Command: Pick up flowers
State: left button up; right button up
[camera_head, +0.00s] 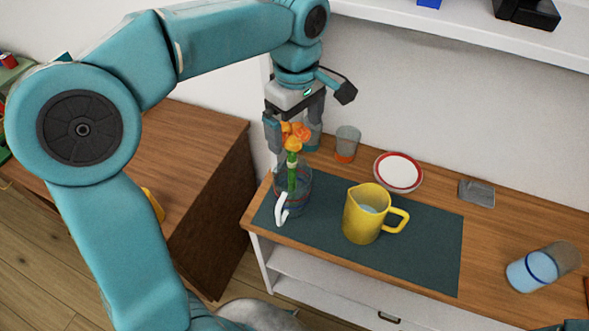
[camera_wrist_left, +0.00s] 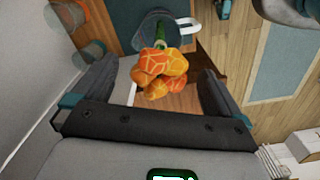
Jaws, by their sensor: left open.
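The orange flowers (camera_head: 296,133) stand with their green stems in a clear glass pitcher (camera_head: 304,192) with a white handle, at the left end of the dark mat. My left gripper (camera_head: 292,143) is above the pitcher, pointing down, with its fingers open on either side of the blooms. In the left wrist view the orange blooms (camera_wrist_left: 160,70) lie between the two spread fingers of the left gripper (camera_wrist_left: 158,85), with a visible gap to each side. The pitcher (camera_wrist_left: 153,30) shows beyond them. My right gripper is not in view.
A yellow jug (camera_head: 364,215) stands on the dark mat (camera_head: 420,262), right of the pitcher. Behind are a glass tumbler (camera_head: 346,146), a red-rimmed plate (camera_head: 398,171) and a grey dish (camera_head: 477,193). A blue-banded glass (camera_head: 540,268) lies at the right. A shelf (camera_head: 460,27) overhangs the back.

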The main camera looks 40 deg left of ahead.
pick_arm(q)
jog(key=shift+s+a+f, duration=0.15)
jog(key=shift+s+f, duration=0.2)
jog(key=shift+f, duration=0.25)
send_over(292, 173)
jog(key=f, duration=0.4)
jog(key=shift+w+a+f, duration=0.2)
jog(key=shift+w+f, duration=0.2)
jog(key=shift+s+f, duration=0.1)
jog(key=shift+f, duration=0.05)
jog(key=shift+d, duration=0.1)
jog(key=c, duration=1.3)
